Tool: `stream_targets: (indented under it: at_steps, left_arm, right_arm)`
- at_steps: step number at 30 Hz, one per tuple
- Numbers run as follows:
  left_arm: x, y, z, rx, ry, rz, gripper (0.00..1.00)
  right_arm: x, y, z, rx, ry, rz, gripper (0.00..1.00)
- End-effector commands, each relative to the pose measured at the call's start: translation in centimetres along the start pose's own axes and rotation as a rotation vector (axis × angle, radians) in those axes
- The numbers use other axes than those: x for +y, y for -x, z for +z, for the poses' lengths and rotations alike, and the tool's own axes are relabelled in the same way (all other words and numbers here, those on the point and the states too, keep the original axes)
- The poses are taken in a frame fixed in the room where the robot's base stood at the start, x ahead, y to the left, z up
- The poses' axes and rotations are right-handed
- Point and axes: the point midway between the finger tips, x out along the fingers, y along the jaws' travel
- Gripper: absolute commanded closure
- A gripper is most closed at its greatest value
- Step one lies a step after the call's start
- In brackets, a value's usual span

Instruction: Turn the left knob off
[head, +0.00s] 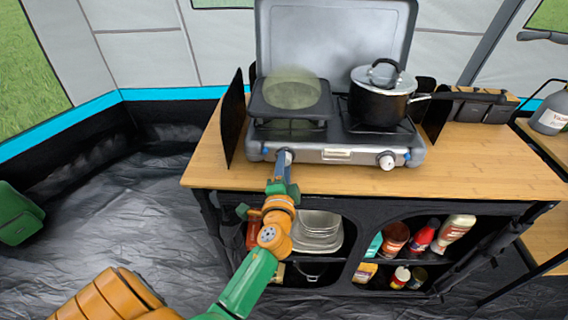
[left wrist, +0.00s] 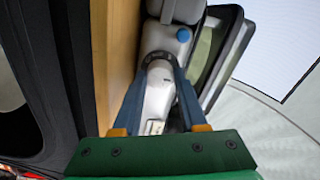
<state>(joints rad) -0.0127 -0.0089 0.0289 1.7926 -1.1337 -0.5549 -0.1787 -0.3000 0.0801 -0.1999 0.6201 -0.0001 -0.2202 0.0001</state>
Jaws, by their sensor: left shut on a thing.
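The silver two-burner camping stove (head: 325,152) stands on the wooden counter with its lid up. My left gripper (head: 283,158) reaches the front left of the stove and covers the left knob in the head view. In the left wrist view, the left knob (left wrist: 159,72) is pale with a dark ring behind it. The two blue fingers of my left gripper (left wrist: 160,82) sit on either side of it, shut on it. The right knob (head: 387,161) is white and free. My right gripper is not in view.
A dark square pan (head: 264,108) sits on the left burner with a pale greenish haze over it. A lidded black pot (head: 378,105) stands on the right burner. The wooden counter (head: 480,170) is clear at the right front. Shelves below hold plates (head: 318,232) and bottles.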

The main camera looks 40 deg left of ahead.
Motion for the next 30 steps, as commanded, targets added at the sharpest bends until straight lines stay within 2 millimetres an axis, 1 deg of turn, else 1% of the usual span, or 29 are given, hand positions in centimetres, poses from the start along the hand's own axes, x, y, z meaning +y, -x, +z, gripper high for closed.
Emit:
stream_targets:
  at_steps: [9,25,26,27,29,30]
  left_arm:
    - [0.03,0.01,0.0,-0.006,-0.107,0.002,1.0]
    - [0.08,0.01,0.01,-0.007,-0.129,0.003,1.0]
    - [0.07,0.01,0.01,-0.007,-0.129,0.003,0.56]
    - [0.07,0.01,0.01,-0.007,-0.128,0.003,0.45]
    - [0.06,0.01,0.01,-0.007,-0.128,0.002,0.29]
    - [0.06,0.01,0.0,-0.007,-0.128,0.002,0.28]
  right_arm:
    - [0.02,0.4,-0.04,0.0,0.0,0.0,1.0]
    - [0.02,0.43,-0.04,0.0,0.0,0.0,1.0]
    - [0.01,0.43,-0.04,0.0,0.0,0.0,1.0]
    - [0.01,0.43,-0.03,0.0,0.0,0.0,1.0]
    - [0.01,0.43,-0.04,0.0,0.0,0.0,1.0]
    - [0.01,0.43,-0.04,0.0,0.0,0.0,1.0]
